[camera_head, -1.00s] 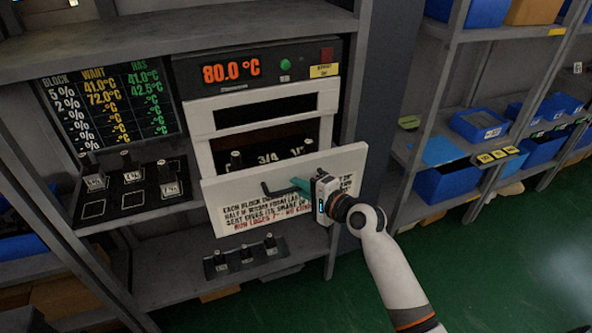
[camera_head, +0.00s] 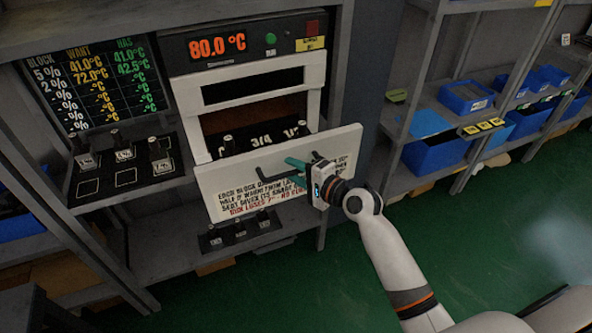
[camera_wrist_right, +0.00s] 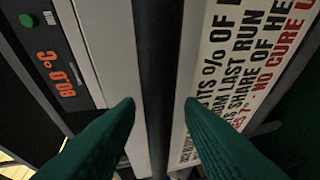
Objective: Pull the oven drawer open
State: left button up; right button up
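The oven (camera_head: 262,88) sits in a grey shelf, its display reading 80.0 °C. Its white drawer front (camera_head: 225,185) stands out from the oven body, so the drawer is open. Valve blocks (camera_head: 227,143) show inside it behind the front. The dark bar handle (camera_head: 272,165) is on the front; in the right wrist view it runs up the middle (camera_wrist_right: 158,70). My left gripper is not in view.
A black board with several blocks (camera_head: 124,160) and a percent chart (camera_head: 90,85) are left of the oven. A small rack of blocks (camera_head: 240,232) lies on the shelf below the drawer. Shelves with blue bins (camera_head: 436,155) stand right. Green floor (camera_head: 440,230) is open in front.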

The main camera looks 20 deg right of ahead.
jog(key=b+v, duration=0.2)
jog(key=v, duration=1)
dwell(0.4)
jog(key=s+d+f+n+g+h, duration=0.2)
jog(key=s+f+g+h, duration=0.1)
jog(key=f, duration=1.4)
jog(key=s+d+f+n+g+h, duration=0.1)
jog(key=s+f+n+g+h, duration=0.15)
jog(key=f, duration=1.35)
jog(key=s+a+f+n+g, duration=0.2)
jog(key=s+f+n+g, duration=0.2)
jog(key=s+f, duration=1)
jog(key=s+a+f+n+g, duration=0.1)
jog(key=s+f+n, duration=0.1)
jog(key=s, duration=0.4)
jog(key=s+a+f+n+g, duration=0.1)
jog(key=s+f+n, duration=0.2)
jog(key=s, duration=0.4)
jog(key=s+a+f+n+g+h, duration=0.1)
jog(key=s+f+n+g, duration=0.1)
jog(key=s, duration=0.4)
notch_tip(320, 180, down, 3)
jog(key=shift+s+r+n, duration=0.2)
jog(key=shift+s+n, duration=0.15)
jog(key=shift+n, duration=0.2)
